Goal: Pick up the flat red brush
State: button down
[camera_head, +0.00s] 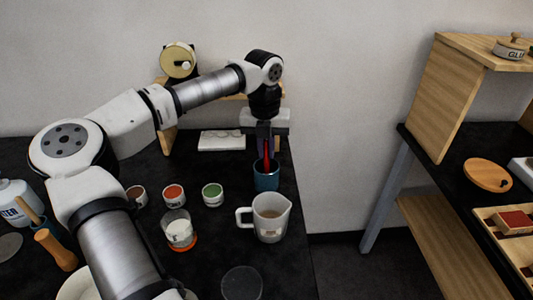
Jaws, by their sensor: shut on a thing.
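The flat red brush (267,164) stands nearly upright at the blue cup (266,182), with its lower end inside or behind the rim. My gripper (264,144) points straight down above the blue cup and is shut on the brush's upper part. The brush's lower end is hidden by the cup. I cannot tell whether it touches the cup's bottom.
A white jug (270,217) stands just in front of the cup. A small green-topped pot (213,195), a red-topped pot (174,195) and a glass (178,231) stand to the left. A white tray (222,140) lies behind. The table's right edge is close.

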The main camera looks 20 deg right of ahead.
notch_tip(320, 180, up, 20)
jog(key=b, duration=0.2)
jog(key=shift+f, duration=0.2)
jog(key=shift+a, duration=0.1)
dwell(1.1)
